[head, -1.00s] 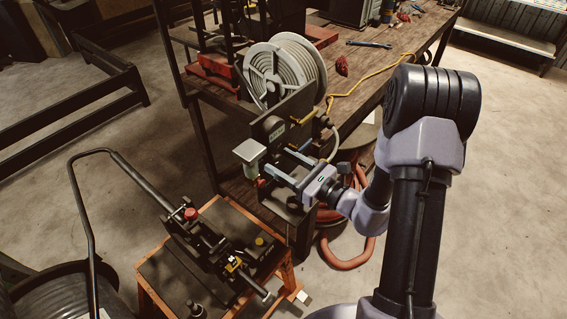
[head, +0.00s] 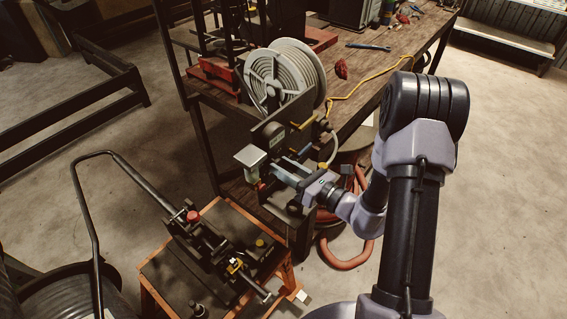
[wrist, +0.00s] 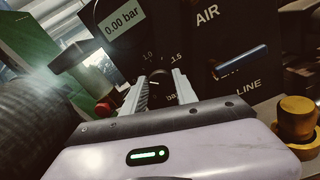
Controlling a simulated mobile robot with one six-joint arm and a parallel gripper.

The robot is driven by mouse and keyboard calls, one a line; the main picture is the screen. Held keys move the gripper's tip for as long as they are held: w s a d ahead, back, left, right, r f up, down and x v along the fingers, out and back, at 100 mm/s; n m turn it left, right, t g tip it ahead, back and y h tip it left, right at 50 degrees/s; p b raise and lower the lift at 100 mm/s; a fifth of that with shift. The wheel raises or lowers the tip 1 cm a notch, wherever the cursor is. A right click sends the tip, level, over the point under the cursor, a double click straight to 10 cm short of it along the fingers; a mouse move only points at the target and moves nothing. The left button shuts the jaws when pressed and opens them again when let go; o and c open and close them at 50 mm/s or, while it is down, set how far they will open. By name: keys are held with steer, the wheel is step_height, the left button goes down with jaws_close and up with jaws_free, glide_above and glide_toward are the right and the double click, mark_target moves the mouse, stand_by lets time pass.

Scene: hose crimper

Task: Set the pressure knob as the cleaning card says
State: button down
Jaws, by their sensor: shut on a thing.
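The pressure knob (wrist: 160,91) is dark and sits on a black panel in the wrist view, with the marks 1.0, 1.5 and part of "bar" printed around it. My gripper (wrist: 163,82) is closed on the knob, one pale finger on each side. In the head view my gripper (head: 281,168) reaches the panel (head: 275,130) from the right, and the knob is too small to make out. I cannot pick out a cleaning card in either view.
A blue lever (wrist: 243,62) lies right of the knob, by the words AIR and LINE. A filter unit (head: 250,157) stands left of my fingers. The orange-framed stand (head: 207,257) is below.

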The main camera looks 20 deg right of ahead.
steer(key=m+p, duration=0.5)
steer(key=m, duration=0.2)
steer(key=m+p, duration=0.2)
steer(key=m, duration=0.2)
steer(key=shift+d, duration=0.1)
steer(key=m+p, duration=0.2)
steer(key=m, duration=0.2)
steer(key=shift+f+p, duration=0.1)
steer(key=shift+p, duration=0.2)
steer(key=m+p, duration=0.1)
steer(key=m, duration=0.3)
steer(key=shift+f, duration=0.1)
steer(key=shift+f+m+p, duration=0.2)
steer(key=shift+m+p, duration=1.1)
steer(key=shift+m, duration=4.2)
